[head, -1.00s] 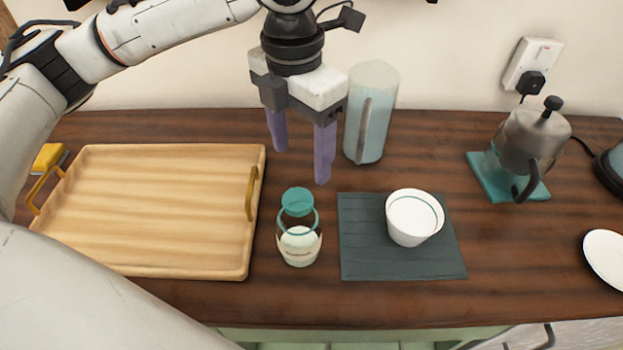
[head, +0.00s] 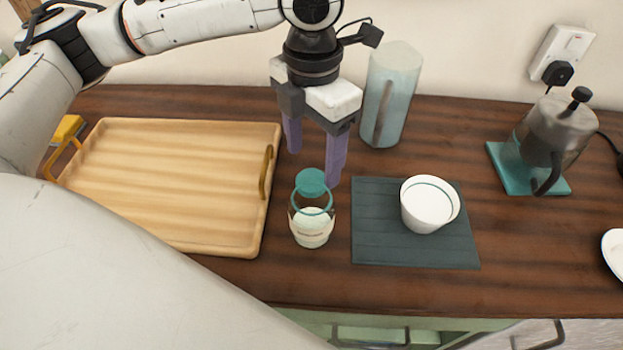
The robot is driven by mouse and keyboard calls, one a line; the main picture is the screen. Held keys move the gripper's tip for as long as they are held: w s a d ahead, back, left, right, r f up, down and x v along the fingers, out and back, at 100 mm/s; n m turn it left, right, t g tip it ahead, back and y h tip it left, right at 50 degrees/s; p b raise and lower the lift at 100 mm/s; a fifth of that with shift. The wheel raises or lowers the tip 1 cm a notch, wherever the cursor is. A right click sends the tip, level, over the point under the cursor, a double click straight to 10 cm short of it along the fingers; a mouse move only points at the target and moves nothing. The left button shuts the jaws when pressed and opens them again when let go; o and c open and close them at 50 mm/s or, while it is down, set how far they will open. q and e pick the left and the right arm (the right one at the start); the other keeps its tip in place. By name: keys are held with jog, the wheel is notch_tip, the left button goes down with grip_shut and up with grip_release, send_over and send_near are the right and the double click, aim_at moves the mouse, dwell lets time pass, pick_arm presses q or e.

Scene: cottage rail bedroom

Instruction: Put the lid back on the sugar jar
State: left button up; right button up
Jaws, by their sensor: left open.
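The sugar jar (head: 312,232) is a small clear glass jar with a pale label and a teal ring at its top. It stands upright on the dark wooden counter between the tray and the dark mat. The round teal lid (head: 311,181) shows just beyond the jar's ring. I cannot tell from this angle whether it touches the jar or lies on the counter behind it. My left gripper (head: 315,168) points down with its two purple fingers apart and empty. Its fingertips are close to the lid, at its far side in the picture. My right gripper is not in view.
A wooden tray (head: 170,225) with brass handles lies at left. A dark mat (head: 385,250) with a white bowl (head: 425,213) on it is right of the jar. A tall pale pitcher (head: 399,90) stands behind the gripper. A metal pot (head: 552,135) stands on a teal mat farther right.

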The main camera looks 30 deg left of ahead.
aim_at(312, 173)
pick_arm(q)
jog(key=f, duration=0.5)
jog(key=shift+w+a+f, duration=0.1)
jog(key=shift+a+f, duration=0.05)
jog(key=shift+a, duration=0.05)
jog(key=c, duration=1.1)
